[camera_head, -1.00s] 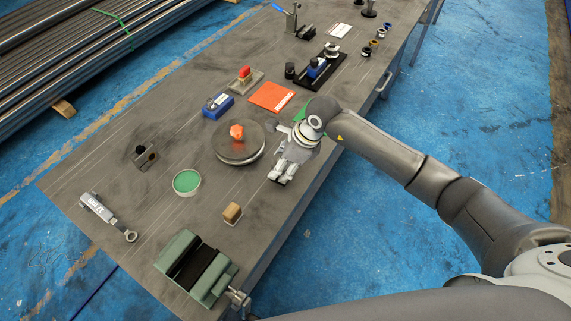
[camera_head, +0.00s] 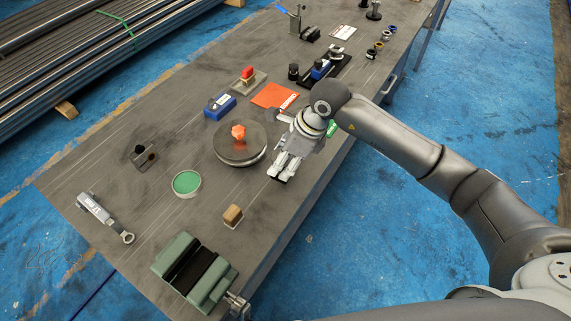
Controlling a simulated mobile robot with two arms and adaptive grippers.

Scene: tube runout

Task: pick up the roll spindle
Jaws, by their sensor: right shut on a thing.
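My right gripper (camera_head: 281,174) reaches over the table from the right, just right of the round plate, with its fingers pointing toward the front. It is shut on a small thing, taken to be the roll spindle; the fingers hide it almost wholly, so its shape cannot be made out. I cannot tell whether it touches the tabletop. The round grey plate (camera_head: 226,150) with an orange knob (camera_head: 238,132) stands left of the gripper, close to it. My left gripper is not in view.
The table (camera_head: 150,205) holds a green vise (camera_head: 213,284), a wooden block (camera_head: 233,214), a green-topped round tin (camera_head: 187,182), a torque wrench (camera_head: 100,212), a blue block (camera_head: 219,107) and an orange card (camera_head: 270,94). A green card (camera_head: 331,129) shows beside my wrist.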

